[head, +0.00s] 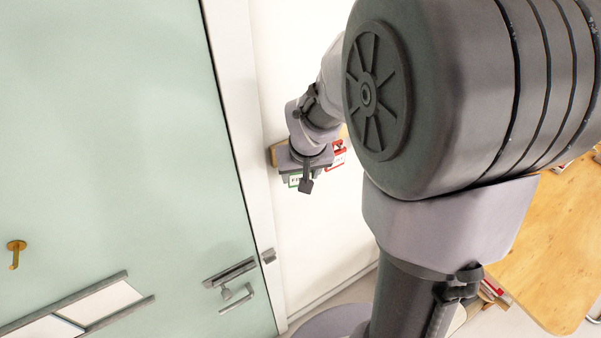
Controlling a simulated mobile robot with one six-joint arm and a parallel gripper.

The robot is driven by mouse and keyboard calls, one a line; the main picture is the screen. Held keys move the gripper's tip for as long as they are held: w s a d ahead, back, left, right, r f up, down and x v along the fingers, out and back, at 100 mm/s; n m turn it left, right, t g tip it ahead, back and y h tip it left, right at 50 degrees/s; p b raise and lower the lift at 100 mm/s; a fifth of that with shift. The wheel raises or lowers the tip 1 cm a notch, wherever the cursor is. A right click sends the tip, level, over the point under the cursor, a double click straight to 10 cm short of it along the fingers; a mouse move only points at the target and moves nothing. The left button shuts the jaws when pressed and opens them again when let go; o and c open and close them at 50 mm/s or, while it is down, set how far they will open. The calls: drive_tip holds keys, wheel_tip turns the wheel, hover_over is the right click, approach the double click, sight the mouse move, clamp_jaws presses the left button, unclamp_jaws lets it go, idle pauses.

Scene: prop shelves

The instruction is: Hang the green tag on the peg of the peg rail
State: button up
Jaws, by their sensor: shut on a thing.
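The green tag (294,181) shows as a small white card with a green border, just under my gripper (303,173). My gripper is at the wall in front of the peg rail and is shut on the green tag; the fingers hide its upper part. The wooden peg rail (274,156) shows only as a short end left of my gripper. My wrist and gripper hide the rest of it, and I cannot make out the peg. A red-bordered tag (338,160) hangs just right of my gripper.
A pale green door (110,130) with a metal handle (236,296) fills the left side. A brass hook (16,252) is on it. A wooden table (545,240) stands at the right. The white wall below the rail is clear.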

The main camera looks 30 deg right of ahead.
drive_tip(key=o, duration=1.3)
drive_tip(key=v, duration=1.7)
drive_tip(key=shift+s+a+f+m+t+y+b, duration=0.4)
drive_tip(key=shift+s+a+f+b, duration=1.75)
drive_tip(key=shift+f+b, duration=4.1)
drive_tip(key=shift+s+a+f+n+t+y+b, duration=0.15)
drive_tip(key=shift+s+a+f+y+b, duration=0.6)
drive_tip(key=shift+s+a+f+b, duration=3.45)
drive_tip(key=shift+w+a+f+m+t+y+b, duration=0.15)
drive_tip(key=shift+w+a+f+y+b, duration=0.45)
drive_tip(key=shift+f+b, duration=7.6)
drive_tip(key=shift+s+a+f+p, duration=0.1)
drive_tip(key=shift+s+f+p, duration=0.05)
drive_tip(key=shift+f+p, duration=0.65)
